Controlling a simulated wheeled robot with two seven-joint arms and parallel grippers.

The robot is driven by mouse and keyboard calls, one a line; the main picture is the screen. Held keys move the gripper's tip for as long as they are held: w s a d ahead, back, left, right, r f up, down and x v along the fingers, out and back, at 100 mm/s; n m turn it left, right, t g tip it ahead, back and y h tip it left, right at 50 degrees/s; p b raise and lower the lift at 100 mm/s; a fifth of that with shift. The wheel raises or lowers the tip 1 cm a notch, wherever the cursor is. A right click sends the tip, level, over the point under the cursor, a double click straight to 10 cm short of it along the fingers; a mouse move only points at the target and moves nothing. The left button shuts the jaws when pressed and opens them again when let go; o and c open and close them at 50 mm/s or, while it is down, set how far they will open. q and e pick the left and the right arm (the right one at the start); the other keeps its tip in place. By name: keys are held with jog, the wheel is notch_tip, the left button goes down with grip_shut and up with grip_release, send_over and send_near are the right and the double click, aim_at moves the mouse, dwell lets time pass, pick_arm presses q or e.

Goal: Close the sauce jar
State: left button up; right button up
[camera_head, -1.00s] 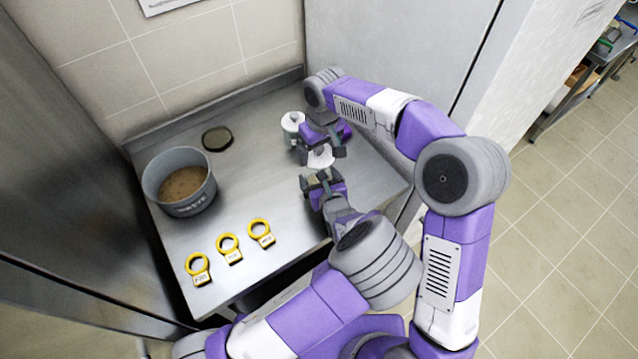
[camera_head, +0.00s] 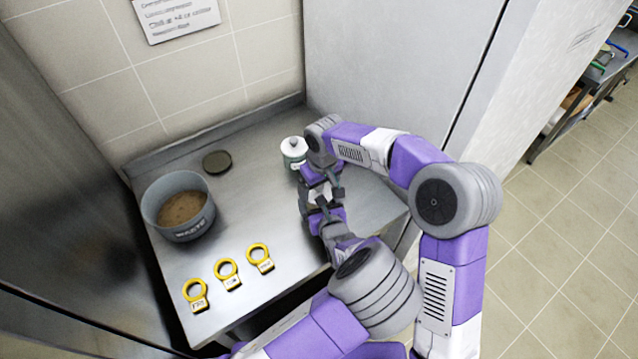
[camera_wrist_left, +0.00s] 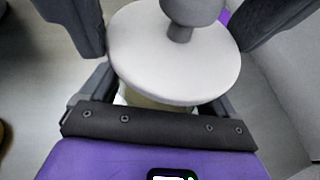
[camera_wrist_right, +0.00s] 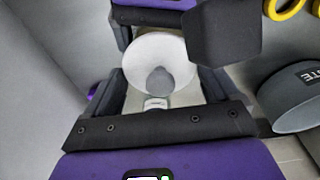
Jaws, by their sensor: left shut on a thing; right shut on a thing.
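The sauce jar (camera_wrist_left: 150,99) is pale and mostly hidden under its white round lid (camera_wrist_left: 165,70) with a grey knob. The lid also shows in the right wrist view (camera_wrist_right: 145,55). My left gripper (camera_head: 324,208) is shut on the jar body from the near side. My right gripper (camera_head: 326,184), reaching from the far side, is shut on the lid, close against the left one. The lid lies over the jar; whether it is fully seated cannot be told. The fingers hide much of the contact.
Another jar with a white lid (camera_head: 294,149) stands just behind the grippers. A grey pot marked WASTE (camera_head: 184,232) with brown contents, a dark disc (camera_head: 217,162) and yellow ring tags (camera_head: 227,272) are on the steel table (camera_head: 255,205). The table's middle is clear.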

jog(key=shift+f, duration=0.1)
jog(key=shift+s+a+f, duration=0.15)
jog(key=shift+a+f, duration=0.05)
jog(key=shift+f, duration=0.75)
